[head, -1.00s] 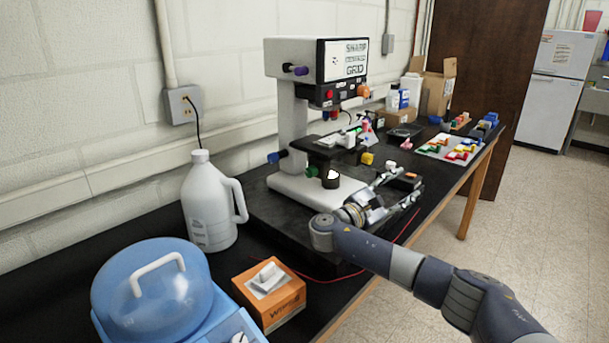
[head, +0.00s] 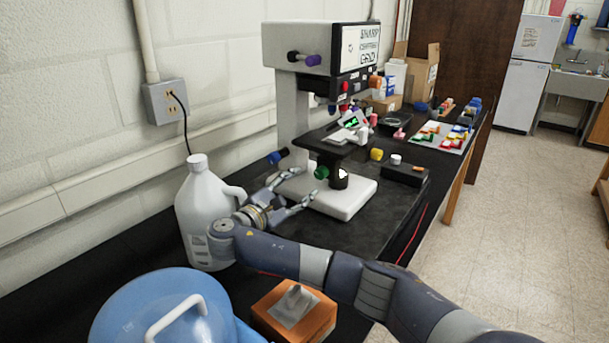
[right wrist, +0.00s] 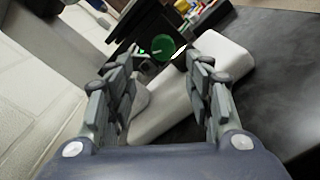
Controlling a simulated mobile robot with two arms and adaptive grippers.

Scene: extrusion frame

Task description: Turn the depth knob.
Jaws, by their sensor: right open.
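A white and black machine (head: 325,60) with a display and labelled front stands on the black bench. It bears a purple knob (head: 312,60), a blue knob (head: 275,158) and a green knob (head: 321,172) low under its stage. No label tells me which is the depth knob. My right gripper (head: 299,188) is open and empty at the left front of the machine's white base, its fingers toward the green knob. In the right wrist view the green knob (right wrist: 163,47) shows beyond and between the open fingertips, apart from them. My left gripper is not in view.
A blue round-lidded container (head: 150,310) and an orange tissue box (head: 318,318) are at the front. A small black box (head: 404,175) and coloured parts on a tray lie to the right.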

